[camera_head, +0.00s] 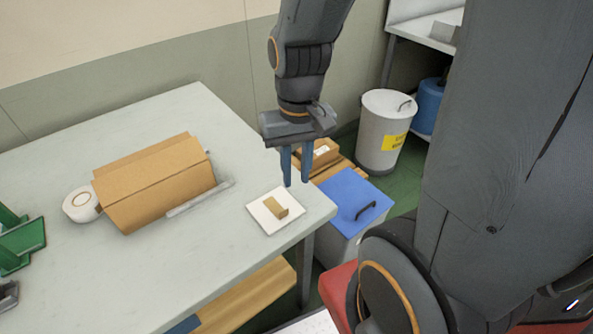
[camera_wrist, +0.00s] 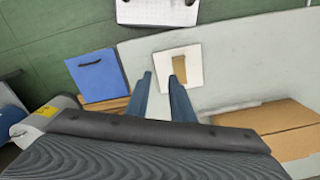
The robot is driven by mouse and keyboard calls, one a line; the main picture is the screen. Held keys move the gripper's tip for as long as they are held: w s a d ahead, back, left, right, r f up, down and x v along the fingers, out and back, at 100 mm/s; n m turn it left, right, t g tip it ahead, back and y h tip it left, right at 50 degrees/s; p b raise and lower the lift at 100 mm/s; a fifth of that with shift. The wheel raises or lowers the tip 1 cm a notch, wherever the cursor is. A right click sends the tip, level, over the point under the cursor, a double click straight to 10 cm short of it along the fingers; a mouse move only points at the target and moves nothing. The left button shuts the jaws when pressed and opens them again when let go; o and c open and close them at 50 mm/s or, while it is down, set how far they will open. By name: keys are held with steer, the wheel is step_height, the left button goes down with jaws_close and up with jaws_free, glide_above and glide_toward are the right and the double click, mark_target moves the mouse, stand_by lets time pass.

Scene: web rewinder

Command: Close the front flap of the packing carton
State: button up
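The brown packing carton (camera_head: 150,190) lies on the grey-white table, left of my gripper. A seam runs along its upper side, and a broad panel slopes down toward the table's near side. I cannot tell surely which panel is the front flap or how far it stands open. Part of the carton also shows at the lower right of the wrist view (camera_wrist: 285,143). My gripper (camera_head: 296,182) points down near the table's right end, apart from the carton. Its two blue fingers (camera_wrist: 160,80) are spread with nothing between them.
A white square plate (camera_head: 278,222) with a small tan block stands on the table near my gripper. A tape roll (camera_head: 80,206) and green fixture (camera_head: 22,240) are left of the carton. A blue-lidded bin (camera_head: 350,196) and white drum (camera_head: 382,135) stand beyond the table.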

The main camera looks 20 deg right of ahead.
jaws_close()
steer(key=w+a+r+n+y+p, duration=0.1)
steer(key=w+a+r+n+p, duration=0.1)
steer(key=w+a+r+n, duration=0.35)
steer(key=w+a+r+n+t+y+p, duration=0.1)
steer(key=w+a+r+n, duration=0.2)
steer(key=a+r+n, duration=0.5)
steer(key=w+a+r+n+y+p, duration=0.2)
steer(key=w+a+r+n, duration=0.2)
steer(key=a+n, duration=0.55)
steer(key=m+p, duration=0.2)
steer(key=p, duration=0.1)
glide_above(145, 158)
steer(key=s+d, duration=0.1)
steer(key=d, duration=0.1)
step_height(145, 158, down, 11)
steer(key=shift+s+a+r, duration=0.1)
steer(key=shift+a+r, duration=0.05)
steer(key=shift+r, duration=0.05)
steer(key=shift+w+a+f, duration=0.1)
steer(key=shift+w+f, duration=0.25)
steer(key=shift+f, duration=0.3)
